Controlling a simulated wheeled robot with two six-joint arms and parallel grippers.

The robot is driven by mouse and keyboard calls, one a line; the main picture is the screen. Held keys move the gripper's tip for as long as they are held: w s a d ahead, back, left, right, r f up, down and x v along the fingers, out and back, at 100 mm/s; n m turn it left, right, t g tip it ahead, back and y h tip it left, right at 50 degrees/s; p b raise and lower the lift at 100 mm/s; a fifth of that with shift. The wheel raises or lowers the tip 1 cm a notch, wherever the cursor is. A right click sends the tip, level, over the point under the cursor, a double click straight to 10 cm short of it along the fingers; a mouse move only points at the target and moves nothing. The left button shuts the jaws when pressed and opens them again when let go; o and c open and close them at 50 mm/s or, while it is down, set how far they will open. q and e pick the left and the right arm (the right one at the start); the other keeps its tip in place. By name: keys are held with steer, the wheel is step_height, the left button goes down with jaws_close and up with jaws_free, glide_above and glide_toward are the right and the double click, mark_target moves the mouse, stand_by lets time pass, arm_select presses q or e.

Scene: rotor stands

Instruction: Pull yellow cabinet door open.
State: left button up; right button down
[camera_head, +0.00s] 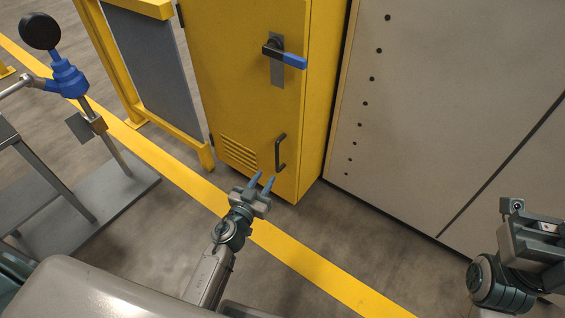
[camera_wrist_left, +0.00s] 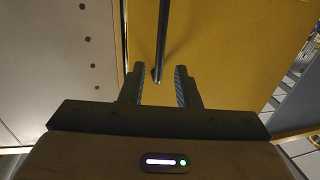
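The yellow cabinet (camera_head: 235,80) stands upright at the top middle of the head view, and its door looks shut. A blue-tipped lever (camera_head: 285,55) on a grey plate sits high on the door. A dark bar handle (camera_head: 280,153) is low on the door's right side. My left gripper (camera_head: 264,182) is open just below and in front of this handle. In the left wrist view the dark bar handle (camera_wrist_left: 161,50) reaches down toward the gap between the open fingers (camera_wrist_left: 160,88). I cannot tell whether they touch it. My right gripper (camera_head: 512,207) is at the far right; its finger opening is unclear.
A beige panel wall (camera_head: 430,100) stands right of the cabinet. A yellow-framed grey barrier (camera_head: 150,65) stands to its left. A stand with a blue fitting (camera_head: 68,77) is at far left. A yellow floor line (camera_head: 300,255) crosses open floor before the cabinet.

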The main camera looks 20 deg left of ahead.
mark_target(278, 169)
arm_select(q)
steer(key=w, duration=0.3)
steer(key=w+d+b, duration=0.1)
steer(key=w, duration=0.6)
steer(key=shift+d, duration=0.2)
jaws_close()
